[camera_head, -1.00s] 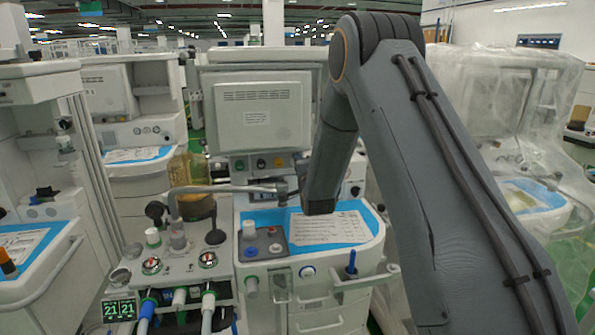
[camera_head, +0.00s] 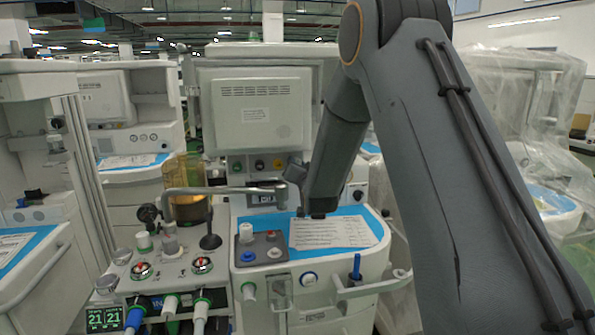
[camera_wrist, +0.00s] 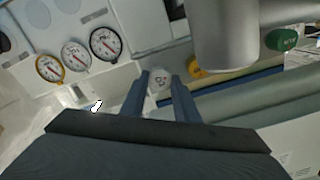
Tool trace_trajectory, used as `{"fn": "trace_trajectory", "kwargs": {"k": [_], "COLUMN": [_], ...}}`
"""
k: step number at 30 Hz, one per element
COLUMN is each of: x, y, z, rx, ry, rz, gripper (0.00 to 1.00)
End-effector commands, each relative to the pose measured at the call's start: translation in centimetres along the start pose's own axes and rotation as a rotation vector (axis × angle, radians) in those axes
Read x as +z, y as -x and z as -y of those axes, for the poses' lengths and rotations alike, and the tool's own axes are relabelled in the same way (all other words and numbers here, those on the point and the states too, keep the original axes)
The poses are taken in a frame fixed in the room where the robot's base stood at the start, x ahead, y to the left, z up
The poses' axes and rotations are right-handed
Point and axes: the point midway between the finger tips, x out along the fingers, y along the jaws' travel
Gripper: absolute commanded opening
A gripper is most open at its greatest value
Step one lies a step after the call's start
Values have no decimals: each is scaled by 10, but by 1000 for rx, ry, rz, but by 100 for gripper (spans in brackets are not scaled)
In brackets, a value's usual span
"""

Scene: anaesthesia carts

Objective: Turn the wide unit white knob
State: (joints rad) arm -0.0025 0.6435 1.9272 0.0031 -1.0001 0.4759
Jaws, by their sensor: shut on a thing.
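In the wrist view my gripper (camera_wrist: 161,88) has its two blue-grey fingers close on either side of a small white knob (camera_wrist: 159,77). The knob sits on the pale front of a unit, and its lower part is hidden by the fingers and gripper body. In the head view my arm reaches down to the wide unit (camera_head: 350,255) in the middle; its fingers and the held knob cannot be made out there.
Gauges (camera_wrist: 76,55) line the panel left of the knob in the wrist view. A thick grey cylinder (camera_wrist: 222,30) and a yellow knob (camera_wrist: 195,68) are to its right. A jointed metal arm (camera_head: 225,190) with an amber canister (camera_head: 188,180) stands left in the head view.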

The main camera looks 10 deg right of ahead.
Motion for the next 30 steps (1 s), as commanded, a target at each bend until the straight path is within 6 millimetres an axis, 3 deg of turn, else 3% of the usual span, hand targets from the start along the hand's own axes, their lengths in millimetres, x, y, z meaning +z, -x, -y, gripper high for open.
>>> {"fn": "trace_trajectory", "kwargs": {"k": [30], "x": [4], "y": [0], "z": [2], "rx": [-2], "ry": [965], "rz": [2], "gripper": [5]}}
